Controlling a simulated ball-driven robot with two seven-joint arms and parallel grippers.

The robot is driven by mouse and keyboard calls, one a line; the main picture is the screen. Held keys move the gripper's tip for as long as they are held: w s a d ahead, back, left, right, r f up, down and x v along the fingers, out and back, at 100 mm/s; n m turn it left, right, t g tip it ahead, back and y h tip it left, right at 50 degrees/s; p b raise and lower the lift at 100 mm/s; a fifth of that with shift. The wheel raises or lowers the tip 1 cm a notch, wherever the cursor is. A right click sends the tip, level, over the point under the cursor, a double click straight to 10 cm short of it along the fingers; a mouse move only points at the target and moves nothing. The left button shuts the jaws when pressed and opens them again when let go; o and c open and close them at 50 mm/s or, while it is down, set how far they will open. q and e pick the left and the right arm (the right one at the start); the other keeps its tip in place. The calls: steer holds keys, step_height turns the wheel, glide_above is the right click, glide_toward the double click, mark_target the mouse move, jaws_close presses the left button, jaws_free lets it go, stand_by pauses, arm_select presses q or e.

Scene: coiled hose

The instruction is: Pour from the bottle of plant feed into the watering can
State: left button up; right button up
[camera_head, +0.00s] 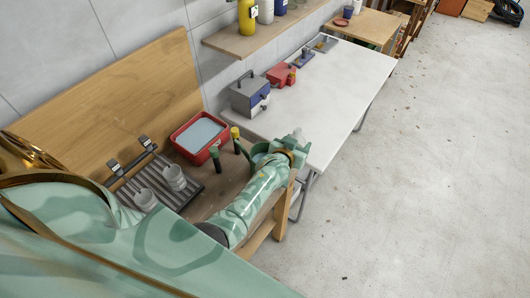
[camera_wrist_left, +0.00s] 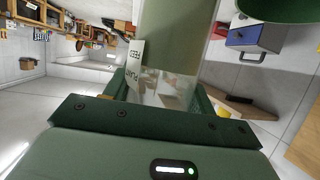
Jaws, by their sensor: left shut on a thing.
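My left gripper (camera_head: 290,148) is over the right end of the wooden bench in the head view. In the left wrist view its fingers (camera_wrist_left: 163,98) are shut on the bottle of plant feed (camera_wrist_left: 172,38), a green-grey see-through bottle with a white label reading "PLANT FEED". In the head view a small pale part of what seems to be the bottle (camera_head: 297,134) shows past the gripper. A green rounded vessel, likely the watering can (camera_head: 258,154), is partly hidden behind my gripper; a dark green rim (camera_wrist_left: 277,9) tops the wrist view. I cannot tell whether bottle and can touch. My right gripper is out of view.
A red tray (camera_head: 200,137) stands on the bench, with dark green upright things, one yellow-topped, beside it. A slatted rack (camera_head: 158,185) holds pale cups. A grey-blue toolbox (camera_head: 249,97) and red box (camera_head: 281,76) stand on the white table (camera_head: 345,85). Open floor lies right.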

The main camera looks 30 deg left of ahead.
arm_select(q)
steer(key=shift+a+r+h, duration=0.1)
steer(key=shift+r+h, duration=0.1)
steer(key=shift+h, duration=0.1)
steer(key=shift+a+n, duration=0.2)
steer(key=shift+n, duration=0.3)
steer(key=shift+h, duration=0.3)
steer(key=shift+a+f+n+h+b, duration=0.2)
steer(key=shift+f+n+h+b, duration=0.45)
steer(key=shift+b, duration=0.6)
steer(key=shift+a+f+n+b, duration=0.35)
steer(key=shift+n+b, duration=0.3)
steer(key=shift+b, duration=0.55)
step_height(320, 180, down, 3)
steer(key=n+t+h+b, duration=0.1)
steer(key=n+h+b, duration=0.1)
steer(key=b, duration=0.6)
steer(key=shift+s+f+n, duration=0.1)
steer(key=shift+n, duration=0.3)
steer(key=shift+r, duration=0.3)
steer(key=shift+d, duration=0.1)
